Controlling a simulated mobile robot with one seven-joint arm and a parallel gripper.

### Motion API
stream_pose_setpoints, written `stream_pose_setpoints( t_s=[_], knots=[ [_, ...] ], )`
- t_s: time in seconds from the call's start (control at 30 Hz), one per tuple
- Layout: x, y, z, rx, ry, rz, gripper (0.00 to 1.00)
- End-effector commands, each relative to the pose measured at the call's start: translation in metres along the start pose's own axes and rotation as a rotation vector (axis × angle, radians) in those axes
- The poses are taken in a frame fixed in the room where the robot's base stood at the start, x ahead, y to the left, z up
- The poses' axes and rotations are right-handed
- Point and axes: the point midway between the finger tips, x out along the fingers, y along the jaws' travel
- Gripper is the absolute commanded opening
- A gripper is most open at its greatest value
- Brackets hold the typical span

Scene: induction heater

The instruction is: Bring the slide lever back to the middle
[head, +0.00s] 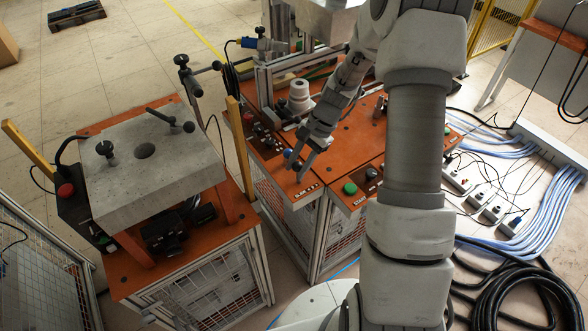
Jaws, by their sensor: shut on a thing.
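My gripper (299,164) reaches down to the orange top of the middle cabinet (345,133), near its front edge. Its fingers are shut on the slide lever there. The fingers hide most of the lever, so its exact position along its slot cannot be made out. A small blue knob (288,153) shows right beside the fingers, on their left.
A white cylindrical part (299,92) stands behind my gripper. A green button (350,188) is to the right. A grey block with black handles (150,160) sits on the left cabinet. Black hoses (525,290) and blue cables (545,215) lie on the floor at right.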

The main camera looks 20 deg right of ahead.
Motion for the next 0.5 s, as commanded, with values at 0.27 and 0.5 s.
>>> stream_pose_setpoints(
  t_s=[0.27,0.5],
  knots=[
    [-0.0035,0.0006,-0.0062,0.007,-0.087,-0.026,0.0],
    [-0.0045,0.0006,-0.0071,0.006,-0.102,-0.03,0.0]
  ],
)
